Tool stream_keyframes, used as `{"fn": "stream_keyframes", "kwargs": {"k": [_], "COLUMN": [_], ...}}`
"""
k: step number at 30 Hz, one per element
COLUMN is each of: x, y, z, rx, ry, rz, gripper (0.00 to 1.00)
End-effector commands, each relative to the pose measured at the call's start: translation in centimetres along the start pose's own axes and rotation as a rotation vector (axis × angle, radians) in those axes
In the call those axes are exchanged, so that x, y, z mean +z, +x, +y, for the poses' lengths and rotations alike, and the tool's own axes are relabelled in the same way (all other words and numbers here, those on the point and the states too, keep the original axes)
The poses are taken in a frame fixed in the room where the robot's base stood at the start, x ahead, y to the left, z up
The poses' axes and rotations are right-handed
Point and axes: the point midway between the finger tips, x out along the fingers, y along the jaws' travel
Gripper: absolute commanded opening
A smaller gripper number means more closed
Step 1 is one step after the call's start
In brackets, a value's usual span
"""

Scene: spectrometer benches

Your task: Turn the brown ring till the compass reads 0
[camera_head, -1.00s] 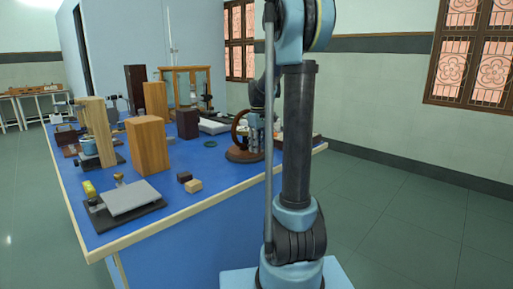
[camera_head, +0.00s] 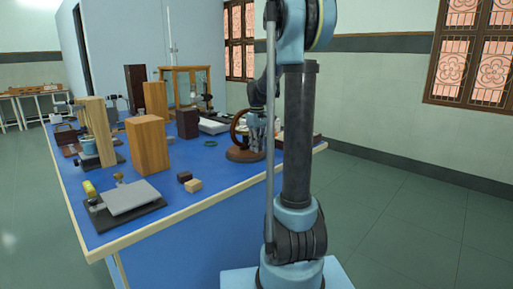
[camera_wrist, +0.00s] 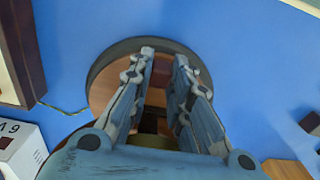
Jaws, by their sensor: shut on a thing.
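The brown ring (camera_head: 236,128) stands upright on a round brown base (camera_head: 240,156) near the right end of the blue table. My gripper (camera_wrist: 163,62) is over this base in the wrist view, with a reddish-brown part of the ring (camera_wrist: 161,73) between its fingers. The fingers are shut on it. In the head view my gripper (camera_head: 257,137) is beside the ring's right side and partly covered by my own arm. The round base also shows around the fingers in the wrist view (camera_wrist: 98,92). The compass and its reading cannot be made out.
A dark green ring (camera_head: 210,143) lies flat on the blue table (camera_head: 225,172), left of the base. Wooden blocks (camera_head: 148,143) and a grey plate on a dark stand (camera_head: 130,197) are farther left. A white box (camera_wrist: 22,148) is at the wrist view's lower left.

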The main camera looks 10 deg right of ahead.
Motion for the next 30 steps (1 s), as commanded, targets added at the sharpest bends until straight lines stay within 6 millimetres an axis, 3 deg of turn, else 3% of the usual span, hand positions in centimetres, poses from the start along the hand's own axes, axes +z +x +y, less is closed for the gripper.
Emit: {"fn": "stream_keyframes", "kwargs": {"k": [3, 4, 6, 7, 20, 30], "x": [0.0, 0.0, 0.0, 0.0, 0.0, 0.0], "y": [0.0, 0.0, 0.0, 0.0, -0.6, -5.8], "z": [-0.1, -0.1, -0.1, -0.1, 0.0, 0.0], "rx": [-0.001, -0.001, -0.001, -0.001, -0.001, -0.001], "ry": [-0.001, -0.001, -0.002, -0.002, -0.002, -0.002], "rz": [-0.001, -0.001, -0.001, -0.001, 0.0, -0.001], "gripper": [0.0, 0.2, 0.36, 0.38, 0.38, 0.38]}}
